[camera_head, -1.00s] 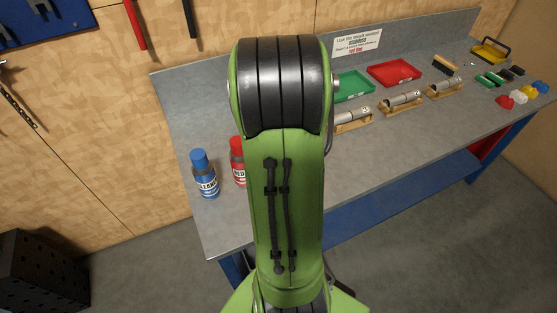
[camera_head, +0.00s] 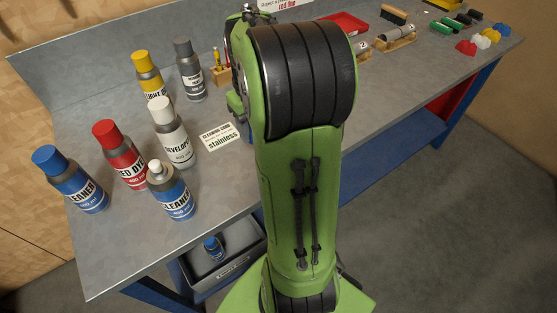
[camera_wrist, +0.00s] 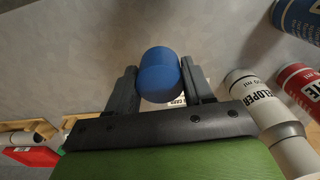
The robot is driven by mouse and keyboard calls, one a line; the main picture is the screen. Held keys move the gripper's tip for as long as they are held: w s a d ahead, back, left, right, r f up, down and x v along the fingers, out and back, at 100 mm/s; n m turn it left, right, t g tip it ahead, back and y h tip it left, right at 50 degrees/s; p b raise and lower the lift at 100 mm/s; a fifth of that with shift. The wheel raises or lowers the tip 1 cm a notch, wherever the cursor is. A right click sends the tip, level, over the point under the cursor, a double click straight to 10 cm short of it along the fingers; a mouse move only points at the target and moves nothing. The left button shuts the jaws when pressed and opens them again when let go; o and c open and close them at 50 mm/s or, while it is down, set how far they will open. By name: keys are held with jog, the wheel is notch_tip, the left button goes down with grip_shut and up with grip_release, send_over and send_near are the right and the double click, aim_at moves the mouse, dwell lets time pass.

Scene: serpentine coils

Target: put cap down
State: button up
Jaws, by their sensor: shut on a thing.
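The blue cap (camera_wrist: 160,72) is between the two dark fingers of my gripper (camera_wrist: 160,85) in the wrist view, and the gripper is shut on it. The grey bench top (camera_wrist: 95,45) lies behind the cap; I cannot tell whether the cap touches it. In the head view my arm hides most of the gripper and cap. A blue cleaner can (camera_head: 174,192) stands uncapped at the bench front, its pale nozzle bare. Another cleaner can (camera_head: 70,180) at the left has its blue cap on.
Red dye (camera_head: 120,155), white developer (camera_head: 171,132), yellow-capped (camera_head: 151,77) and grey (camera_head: 189,70) cans stand nearby. A dark bin (camera_head: 240,262) with a small blue can is below the bench edge.

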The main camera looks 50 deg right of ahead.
notch_tip(320, 180, down, 10)
jog(key=b, duration=0.2)
jog(key=shift+a+r+b, duration=0.15)
jog(key=shift+r+b, duration=0.1)
jog(key=shift+b, duration=0.15)
jog(key=shift+f, duration=0.15)
jog(key=o, duration=1)
